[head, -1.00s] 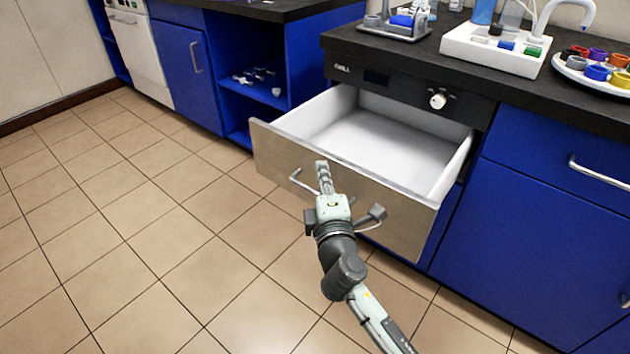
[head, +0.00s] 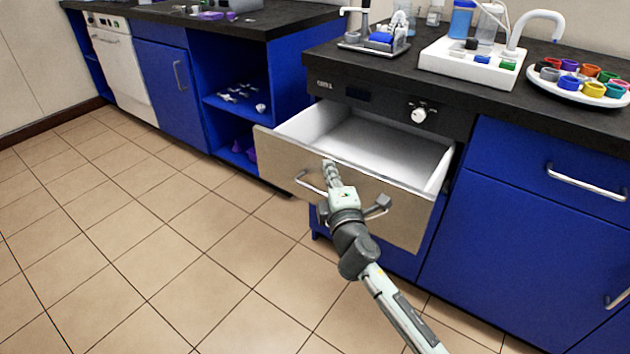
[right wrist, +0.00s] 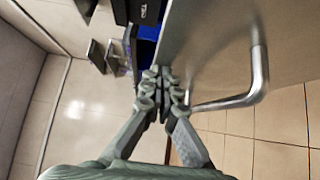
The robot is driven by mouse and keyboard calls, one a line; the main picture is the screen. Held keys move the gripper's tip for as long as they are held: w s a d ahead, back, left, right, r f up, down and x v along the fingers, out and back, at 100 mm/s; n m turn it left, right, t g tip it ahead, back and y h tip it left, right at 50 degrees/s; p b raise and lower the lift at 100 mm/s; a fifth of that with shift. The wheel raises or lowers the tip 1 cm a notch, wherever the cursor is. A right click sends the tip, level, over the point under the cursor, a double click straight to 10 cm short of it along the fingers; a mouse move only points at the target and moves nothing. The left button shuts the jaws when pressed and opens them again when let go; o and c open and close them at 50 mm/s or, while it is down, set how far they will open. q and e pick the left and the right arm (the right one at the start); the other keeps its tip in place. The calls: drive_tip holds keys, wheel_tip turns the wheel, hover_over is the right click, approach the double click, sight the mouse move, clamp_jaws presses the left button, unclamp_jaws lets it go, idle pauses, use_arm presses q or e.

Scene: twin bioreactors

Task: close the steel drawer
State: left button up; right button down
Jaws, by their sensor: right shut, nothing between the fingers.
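The steel drawer (head: 381,202) is partly open in the head view, its white, empty-looking inside (head: 375,145) showing behind the steel front. Its bar handle is partly hidden behind my right gripper (head: 328,165). The gripper is shut and empty, at the drawer front near the handle. In the right wrist view the shut fingertips (right wrist: 157,72) are close beside the steel front (right wrist: 220,45), with the handle (right wrist: 258,80) to their right. I cannot tell whether they touch the front. My left gripper is not in view.
Blue cabinets (head: 530,215) stand right of the drawer, and an open blue shelf (head: 240,105) is to its left. The black counter (head: 480,92) above holds a white tray (head: 462,68) and a round plate of coloured caps (head: 575,92). The tiled floor (head: 150,240) is clear.

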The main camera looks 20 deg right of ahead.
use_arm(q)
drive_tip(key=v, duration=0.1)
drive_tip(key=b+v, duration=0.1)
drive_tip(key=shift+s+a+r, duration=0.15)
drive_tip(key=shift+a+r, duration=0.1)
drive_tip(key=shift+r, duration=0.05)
use_arm(e)
drive_tip(key=w+d, duration=1.2)
drive_tip(key=d, duration=0.3)
drive_tip(key=shift+d, duration=0.4)
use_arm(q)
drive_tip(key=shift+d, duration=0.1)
use_arm(e)
drive_tip(key=shift+w, duration=0.1)
